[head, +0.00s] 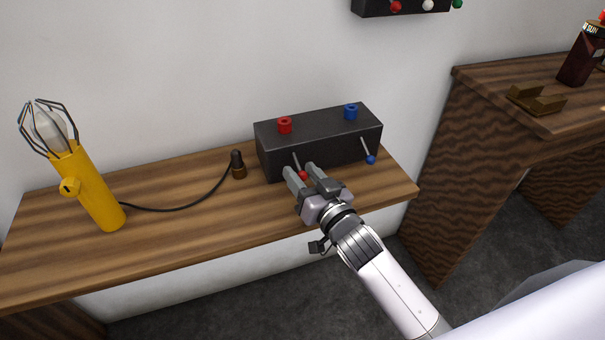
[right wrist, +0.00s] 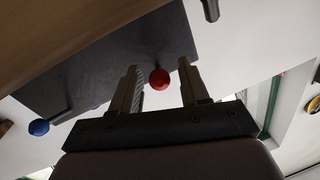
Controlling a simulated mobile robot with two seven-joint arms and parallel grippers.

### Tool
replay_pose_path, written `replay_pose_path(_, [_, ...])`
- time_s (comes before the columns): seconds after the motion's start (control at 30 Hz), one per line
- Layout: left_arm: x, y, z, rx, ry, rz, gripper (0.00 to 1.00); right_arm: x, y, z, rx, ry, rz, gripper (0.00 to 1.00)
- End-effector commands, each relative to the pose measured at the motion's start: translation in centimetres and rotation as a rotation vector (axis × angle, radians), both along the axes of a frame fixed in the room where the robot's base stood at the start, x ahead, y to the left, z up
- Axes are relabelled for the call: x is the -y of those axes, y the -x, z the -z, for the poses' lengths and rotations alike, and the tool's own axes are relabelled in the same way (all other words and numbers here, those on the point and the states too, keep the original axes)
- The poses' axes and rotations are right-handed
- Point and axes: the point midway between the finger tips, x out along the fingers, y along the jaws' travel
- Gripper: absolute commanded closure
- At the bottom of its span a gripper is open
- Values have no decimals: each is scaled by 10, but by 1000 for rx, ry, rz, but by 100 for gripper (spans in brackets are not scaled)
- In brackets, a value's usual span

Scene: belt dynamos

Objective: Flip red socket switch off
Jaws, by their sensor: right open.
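A black box (head: 318,148) stands on the wooden bench, with a red socket (head: 284,125) and a blue socket (head: 351,111) on its top. On its front are a red-tipped switch lever (head: 303,175) and a blue-tipped switch lever (head: 370,159), both slanting downward. My right gripper (head: 299,170) is open at the front of the box, its fingers on either side of the red tip. In the right wrist view the red ball (right wrist: 159,79) lies between the two fingers with gaps, and the blue ball (right wrist: 38,127) is off to the left. My left gripper is not in view.
Another wooden table (head: 500,75) stands at right, and a black panel (head: 415,5) hangs on the wall.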

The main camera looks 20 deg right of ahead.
Motion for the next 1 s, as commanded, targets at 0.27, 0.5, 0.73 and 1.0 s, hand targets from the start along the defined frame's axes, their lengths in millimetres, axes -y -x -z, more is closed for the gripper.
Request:
replay_pose_path(0.27, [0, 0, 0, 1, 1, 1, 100, -1, -3, 0, -1, 0, 0, 55])
replay_pose_path(0.5, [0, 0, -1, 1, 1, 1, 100, -1, -3, 0, -1, 0, 0, 100])
replay_pose_path(0.73, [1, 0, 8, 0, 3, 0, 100, -1, -4, 5, 18, -1, -1, 100])
replay_pose_path(1.0, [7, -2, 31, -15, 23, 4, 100, -1, -6, 13, 128, -6, 0, 100])
